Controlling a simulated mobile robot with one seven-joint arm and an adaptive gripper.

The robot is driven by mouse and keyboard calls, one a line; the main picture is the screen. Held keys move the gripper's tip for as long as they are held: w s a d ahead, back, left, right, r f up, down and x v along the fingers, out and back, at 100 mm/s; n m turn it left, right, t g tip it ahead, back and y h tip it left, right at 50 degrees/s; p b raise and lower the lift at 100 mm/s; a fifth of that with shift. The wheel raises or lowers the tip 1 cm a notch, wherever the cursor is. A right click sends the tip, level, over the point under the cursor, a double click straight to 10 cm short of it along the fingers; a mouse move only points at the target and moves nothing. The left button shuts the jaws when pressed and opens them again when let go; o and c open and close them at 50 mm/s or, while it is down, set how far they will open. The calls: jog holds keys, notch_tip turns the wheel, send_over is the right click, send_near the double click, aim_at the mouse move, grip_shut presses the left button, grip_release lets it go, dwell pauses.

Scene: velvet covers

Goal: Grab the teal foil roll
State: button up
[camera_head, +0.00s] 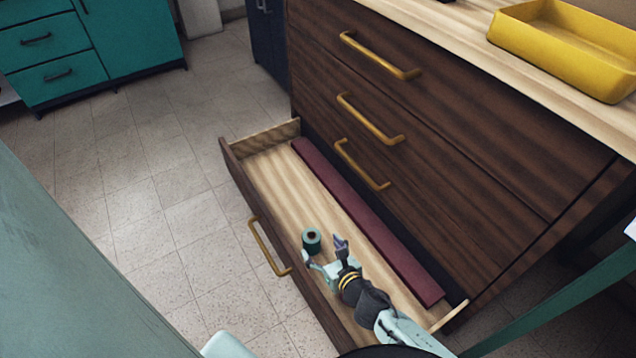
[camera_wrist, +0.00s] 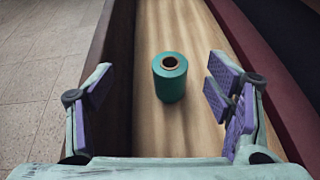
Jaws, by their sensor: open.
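The teal foil roll (camera_head: 311,241) stands upright on the floor of an open wooden drawer (camera_head: 268,178), near the drawer's front panel. In the wrist view the roll (camera_wrist: 170,80) shows its round top with a tan core, a little beyond the fingertips. My gripper (camera_head: 324,252) reaches down into the drawer right beside the roll. In the wrist view my gripper (camera_wrist: 162,92) is open, with purple pads to the left and right of the roll. Neither pad appears to touch it.
A long maroon strip (camera_head: 370,222) runs along the back of the drawer. The drawer's front panel (camera_head: 265,222) rises close to the roll and carries a brass handle (camera_head: 266,248). Shut drawers with brass handles stand above. A yellow tray (camera_head: 560,48) sits on the countertop.

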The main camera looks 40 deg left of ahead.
jog(key=b, duration=0.2)
send_near(311, 238)
jog(key=shift+n, duration=0.3)
jog(key=b+x, duration=0.1)
jog(key=x, duration=0.2)
jog(key=b+x, duration=0.1)
jog(key=x, duration=0.3)
jog(key=f+b+x, duration=0.1)
jog(key=x, duration=0.3)
jog(key=shift+w+d+f, duration=0.1)
jog(key=shift+w+f, duration=0.05)
jog(key=shift+w, duration=0.1)
jog(key=shift+c, duration=0.4)
jog(key=c, duration=1.3)
